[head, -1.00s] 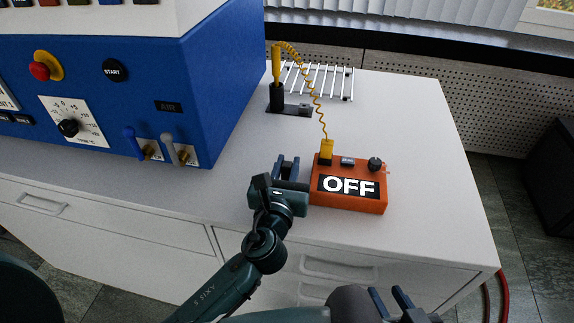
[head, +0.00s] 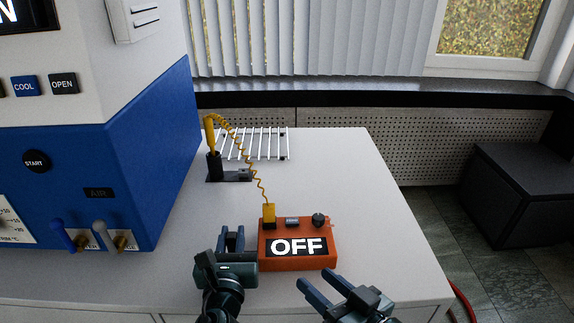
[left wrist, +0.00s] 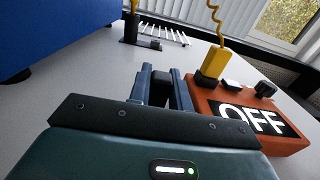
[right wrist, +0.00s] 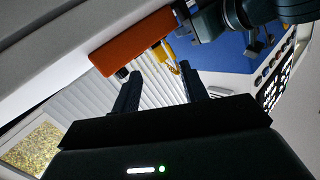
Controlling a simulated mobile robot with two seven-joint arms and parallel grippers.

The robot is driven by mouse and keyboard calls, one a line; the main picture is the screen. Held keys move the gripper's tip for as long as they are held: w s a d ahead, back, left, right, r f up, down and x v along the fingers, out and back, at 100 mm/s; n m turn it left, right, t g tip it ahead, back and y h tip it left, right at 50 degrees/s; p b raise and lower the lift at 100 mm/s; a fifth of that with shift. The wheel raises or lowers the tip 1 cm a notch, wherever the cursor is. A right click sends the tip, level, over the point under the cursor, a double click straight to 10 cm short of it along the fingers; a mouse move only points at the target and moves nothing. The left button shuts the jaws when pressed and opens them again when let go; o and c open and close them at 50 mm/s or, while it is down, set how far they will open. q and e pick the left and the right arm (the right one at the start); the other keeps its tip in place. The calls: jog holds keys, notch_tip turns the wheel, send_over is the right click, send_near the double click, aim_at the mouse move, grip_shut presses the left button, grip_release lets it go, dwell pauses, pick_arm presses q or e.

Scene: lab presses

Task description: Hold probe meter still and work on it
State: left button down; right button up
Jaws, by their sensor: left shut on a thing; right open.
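The probe meter (head: 298,264) is an orange box on the white bench, with a lit sign reading OFF. A coiled yellow cord runs to a yellow probe (head: 210,133) upright in a black holder (head: 214,166). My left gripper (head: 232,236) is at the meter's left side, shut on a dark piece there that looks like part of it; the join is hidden. My right gripper (head: 315,277) is open and empty, close to the meter's front right.
A blue and white machine (head: 120,130) with buttons and two levers stands at the left. A white wire rack (head: 255,143) lies at the back of the bench. Bare bench lies right of the meter. A dark box (head: 505,195) stands on the floor at right.

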aim_at(269, 205)
jog(key=w+a+n+g, duration=0.1)
jog(key=w, duration=0.2)
jog(key=w+a+r+n+g, duration=0.1)
jog(key=w+a+n, duration=0.1)
jog(key=w, duration=0.2)
jog(key=w+a+r+n+g+y, duration=0.1)
jog(key=w+n+g, duration=0.1)
jog(key=w, duration=0.1)
jog(key=shift+w+a+r, duration=0.15)
jog(key=shift+w+a, duration=0.15)
jog(key=shift+w, duration=0.1)
jog(key=w+r+n+g, duration=0.1)
jog(key=w+a+n+g, duration=0.1)
jog(key=w+a+r+n+g, duration=0.1)
jog(key=w, duration=0.1)
jog(key=shift+a+r, duration=0.1)
jog(key=shift+r, duration=0.25)
notch_tip(269, 205, up, 9)
jog(key=w+d+n+g+h, duration=0.2)
jog(key=n+g+h, duration=0.4)
jog(key=n, duration=0.1)
jog(key=x, duration=1.2)
jog(key=shift+f, duration=0.15)
